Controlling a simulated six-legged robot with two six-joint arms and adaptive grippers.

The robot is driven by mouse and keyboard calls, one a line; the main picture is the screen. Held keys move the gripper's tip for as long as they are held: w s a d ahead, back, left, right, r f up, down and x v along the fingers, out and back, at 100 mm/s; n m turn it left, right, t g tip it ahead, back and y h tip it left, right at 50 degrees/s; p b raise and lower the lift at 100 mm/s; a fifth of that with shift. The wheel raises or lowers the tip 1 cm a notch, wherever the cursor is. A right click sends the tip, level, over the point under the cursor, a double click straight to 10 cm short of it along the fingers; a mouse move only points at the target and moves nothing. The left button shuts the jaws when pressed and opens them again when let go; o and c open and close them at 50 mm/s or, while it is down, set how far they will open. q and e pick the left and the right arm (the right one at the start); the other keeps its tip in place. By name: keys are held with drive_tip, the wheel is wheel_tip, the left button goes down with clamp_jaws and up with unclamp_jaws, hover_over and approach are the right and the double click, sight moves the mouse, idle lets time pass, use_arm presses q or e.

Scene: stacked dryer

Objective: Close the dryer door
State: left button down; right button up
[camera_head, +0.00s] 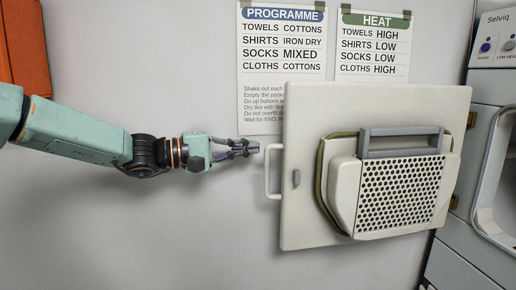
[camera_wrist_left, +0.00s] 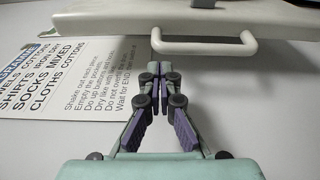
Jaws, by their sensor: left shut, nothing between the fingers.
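The dryer door (camera_head: 310,215) is swung wide open on hinges at its right side, its inner face with the perforated filter panel (camera_head: 400,195) towards me. A pale handle (camera_head: 268,172) sticks out at the door's left edge. My left gripper (camera_head: 256,148) is shut and empty, its tips just left of the handle's upper part. In the left wrist view the handle (camera_wrist_left: 205,47) lies just ahead and right of the gripper's tips (camera_wrist_left: 160,70); I cannot tell if they touch. The dryer body (camera_head: 480,90) is at the right, partly hidden by the door. My right gripper is out of view.
Two posters, a programme sheet (camera_head: 282,50) and a heat sheet (camera_head: 373,45), hang on the wall behind the door. The dryer opening (camera_head: 500,180) is at the right edge. An orange object (camera_head: 22,50) is at upper left. The wall below my left arm is clear.

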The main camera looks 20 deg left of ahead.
use_arm(q)
drive_tip(key=x, duration=0.2)
drive_tip(key=shift+w+d, duration=0.2)
drive_tip(key=shift+d, duration=0.2)
drive_tip(key=shift+a, duration=0.1)
drive_tip(key=shift+w, duration=0.1)
